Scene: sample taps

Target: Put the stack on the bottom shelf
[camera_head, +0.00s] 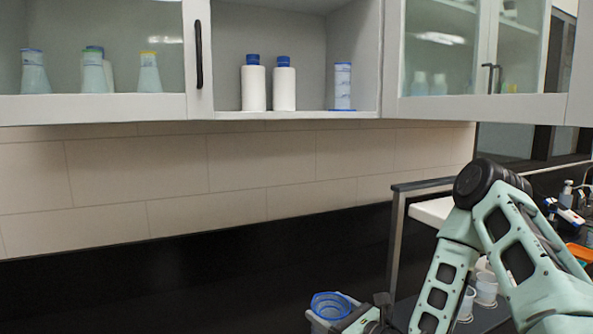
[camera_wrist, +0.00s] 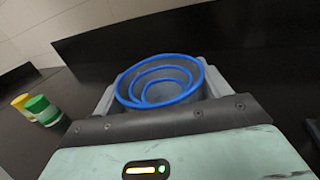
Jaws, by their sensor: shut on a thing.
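The stack (camera_wrist: 160,108) is a set of nested clear cups with blue rims. In the wrist view it sits between the two grey fingers of my gripper (camera_wrist: 160,85), which is shut on it. In the head view the stack (camera_head: 331,303) shows at the bottom edge, held in my gripper (camera_head: 332,315), low in front of the dark surface and well below the wall cabinets. The lower part of the stack is hidden. The bottom shelf of the open middle cabinet (camera_head: 300,115) is in the head view, above and left of the stack.
Two white bottles with blue caps (camera_head: 254,85) and a blue-and-white cylinder (camera_head: 342,85) stand on that shelf. Glass-door cabinets (camera_head: 100,50) flank it. Yellow (camera_wrist: 21,101) and green (camera_wrist: 40,108) containers stand left in the wrist view. A metal-framed stand (camera_head: 398,235) is beside my arm.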

